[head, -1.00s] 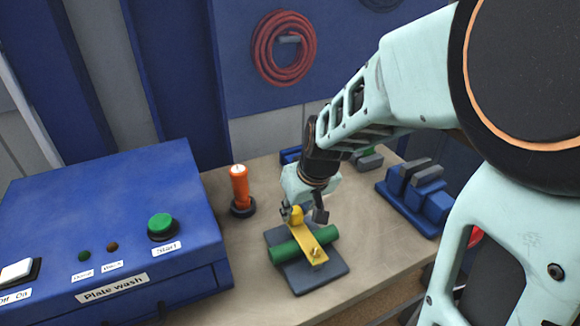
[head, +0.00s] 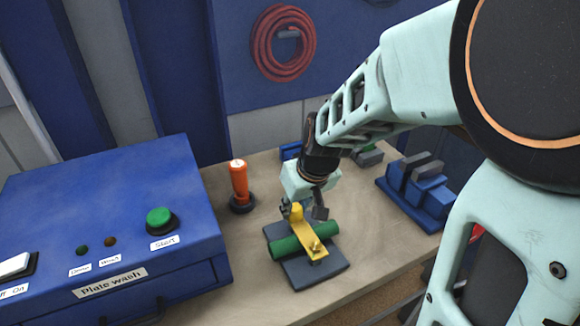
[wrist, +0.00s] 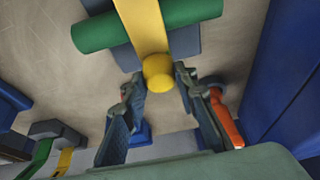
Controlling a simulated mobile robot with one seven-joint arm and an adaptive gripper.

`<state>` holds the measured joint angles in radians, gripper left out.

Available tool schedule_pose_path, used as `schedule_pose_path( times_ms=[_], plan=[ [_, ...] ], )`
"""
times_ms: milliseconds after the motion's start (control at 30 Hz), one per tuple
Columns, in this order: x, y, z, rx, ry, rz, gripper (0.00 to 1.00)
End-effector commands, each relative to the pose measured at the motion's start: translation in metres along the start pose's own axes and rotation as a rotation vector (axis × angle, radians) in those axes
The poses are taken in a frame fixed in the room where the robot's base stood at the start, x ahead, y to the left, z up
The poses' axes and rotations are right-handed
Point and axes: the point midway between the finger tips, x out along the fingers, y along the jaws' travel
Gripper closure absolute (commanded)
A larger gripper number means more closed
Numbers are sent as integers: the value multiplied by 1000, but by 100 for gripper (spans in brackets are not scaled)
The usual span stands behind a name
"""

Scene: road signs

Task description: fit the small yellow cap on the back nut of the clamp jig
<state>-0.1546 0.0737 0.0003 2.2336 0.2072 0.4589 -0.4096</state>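The clamp jig has a dark grey base plate (head: 325,268), a green cylinder (head: 287,247) and a yellow bar (head: 305,232) lying across the cylinder. The small yellow cap (head: 297,210) sits at the back end of the bar, where the back nut is hidden. In the wrist view the cap (wrist: 158,71) shows as a round yellow top at the bar's end. My gripper (head: 302,213) is open above the back of the jig. Its fingertips (wrist: 159,80) stand on either side of the cap, with gaps visible. A small front nut (head: 316,247) shows uncovered.
An orange lamp-like post (head: 239,180) stands left of the jig. The blue plate wash box (head: 110,215) fills the left. A blue block holder (head: 425,200) is at the right. The table (head: 255,285) is bare in front of the post.

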Motion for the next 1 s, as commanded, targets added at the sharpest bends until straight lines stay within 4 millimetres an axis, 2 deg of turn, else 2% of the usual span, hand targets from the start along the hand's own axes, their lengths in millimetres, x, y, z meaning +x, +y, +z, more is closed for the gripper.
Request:
schedule_pose_path(
  times_ms=[33,200,567,767,1000],
  plan=[
    [0,0,0,0,-1,0,69],
    [0,0,0,0,-1,0,53],
    [-4,0,-1,0,-1,0,53],
    [-22,0,-9,-1,-1,0,53],
    [-64,0,-27,-1,1,1,53]
  ],
)
